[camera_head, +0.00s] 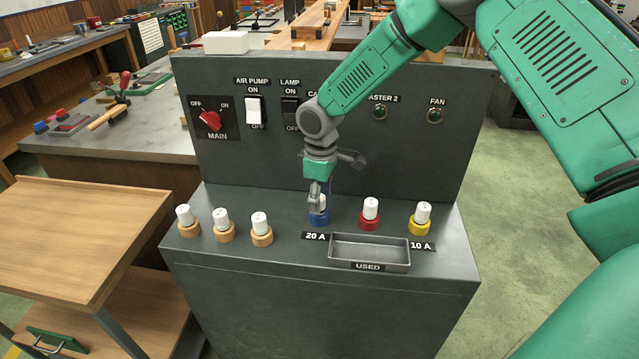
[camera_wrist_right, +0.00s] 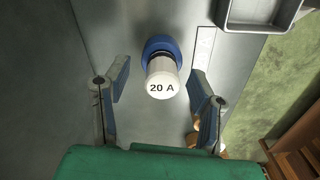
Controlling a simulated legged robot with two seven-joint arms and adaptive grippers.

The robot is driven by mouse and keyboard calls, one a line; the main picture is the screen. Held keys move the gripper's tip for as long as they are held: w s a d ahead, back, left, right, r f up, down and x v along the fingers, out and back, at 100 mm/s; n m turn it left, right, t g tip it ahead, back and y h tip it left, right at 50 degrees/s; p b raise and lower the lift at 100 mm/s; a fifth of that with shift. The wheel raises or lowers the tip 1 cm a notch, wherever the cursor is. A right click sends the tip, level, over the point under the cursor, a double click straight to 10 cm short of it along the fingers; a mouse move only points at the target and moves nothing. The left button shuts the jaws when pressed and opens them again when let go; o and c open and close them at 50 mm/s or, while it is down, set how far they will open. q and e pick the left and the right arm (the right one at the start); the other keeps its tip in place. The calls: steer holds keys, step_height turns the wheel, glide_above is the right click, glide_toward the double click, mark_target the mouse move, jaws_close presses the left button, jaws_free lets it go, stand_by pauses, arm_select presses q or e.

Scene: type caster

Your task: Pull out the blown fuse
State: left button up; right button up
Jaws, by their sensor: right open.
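A white-capped fuse marked 20 A (camera_wrist_right: 164,78) stands in a blue socket (camera_head: 319,217), at the panel's middle; the gripper partly covers it in the head view. My right gripper (camera_head: 318,190) is above this fuse. In the wrist view its open fingers (camera_wrist_right: 160,84) stand on either side of the cap, with gaps between. Other white fuses stand upright in a red socket (camera_head: 370,222), a yellow socket (camera_head: 419,227) and three orange sockets (camera_head: 222,234) at the left. I cannot tell which fuse is blown. My left gripper is not in view.
A shallow grey tray (camera_head: 369,267) labelled USED sits in front of the blue and red sockets, with nothing visible in it. Behind rises a panel with a red MAIN knob (camera_head: 211,119), a white air pump switch (camera_head: 253,111) and lamps. A wooden cart (camera_head: 75,235) stands left.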

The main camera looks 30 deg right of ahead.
steer(key=shift+w+a+f, duration=0.15)
steer(key=shift+w+f, duration=0.05)
steer(key=shift+f, duration=0.25)
steer(key=shift+s+r, duration=0.1)
jaws_close()
steer(key=shift+r+p, duration=0.3)
steer(key=shift+p, duration=0.05)
steer(key=shift+r+p, duration=0.3)
steer(key=shift+r, duration=0.1)
steer(key=shift+r+p, duration=2.15)
steer(key=shift+r, duration=0.15)
steer(key=shift+f, duration=0.1)
